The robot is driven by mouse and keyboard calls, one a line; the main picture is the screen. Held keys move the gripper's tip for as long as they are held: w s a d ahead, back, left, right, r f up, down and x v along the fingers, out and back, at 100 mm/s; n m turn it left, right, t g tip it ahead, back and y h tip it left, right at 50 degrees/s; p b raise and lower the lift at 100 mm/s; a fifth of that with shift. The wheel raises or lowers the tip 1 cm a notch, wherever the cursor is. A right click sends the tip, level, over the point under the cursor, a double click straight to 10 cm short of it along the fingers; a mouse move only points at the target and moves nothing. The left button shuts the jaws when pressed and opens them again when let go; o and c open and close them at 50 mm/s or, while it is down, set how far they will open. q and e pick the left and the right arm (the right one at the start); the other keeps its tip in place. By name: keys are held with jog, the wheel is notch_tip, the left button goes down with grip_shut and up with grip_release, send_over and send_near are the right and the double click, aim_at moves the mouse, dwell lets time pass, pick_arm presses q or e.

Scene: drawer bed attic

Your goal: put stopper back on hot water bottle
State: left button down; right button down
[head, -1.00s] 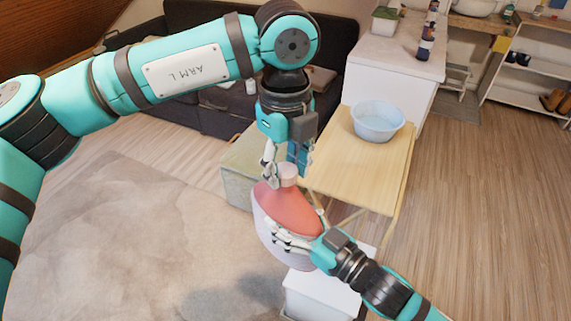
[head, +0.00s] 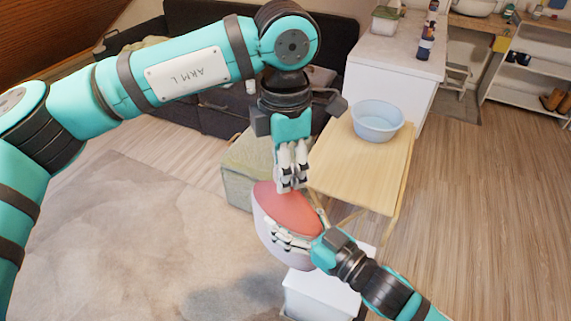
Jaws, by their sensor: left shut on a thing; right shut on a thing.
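The hot water bottle (head: 285,208), with a reddish upper face and a paler pink lower side, is held up in front of me. My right gripper (head: 293,241) is shut on its lower right side. My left gripper (head: 288,186) points down at the bottle's top end, its fingers shut on the stopper. The fingers hide the stopper and the bottle's neck, so I cannot tell how the stopper sits on the mouth.
A wooden table (head: 362,172) with a pale blue basin (head: 378,120) stands right of the bottle. A white box (head: 322,297) is below it, and a greenish box-like piece (head: 240,177) stands behind. A dark sofa (head: 205,108) is at the back. Open floor lies to the right.

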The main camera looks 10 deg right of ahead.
pick_arm(q)
jog(key=m, duration=0.9)
jog(key=shift+m, duration=0.4)
jog(key=m, duration=0.4)
jog(key=shift+m, duration=0.4)
jog(key=m, duration=0.3)
jog(key=shift+m, duration=0.3)
jog(key=c, duration=0.8)
grip_release()
jog(key=shift+c, duration=0.2)
jog(key=shift+r, duration=2.3)
jog(key=shift+c, duration=0.2)
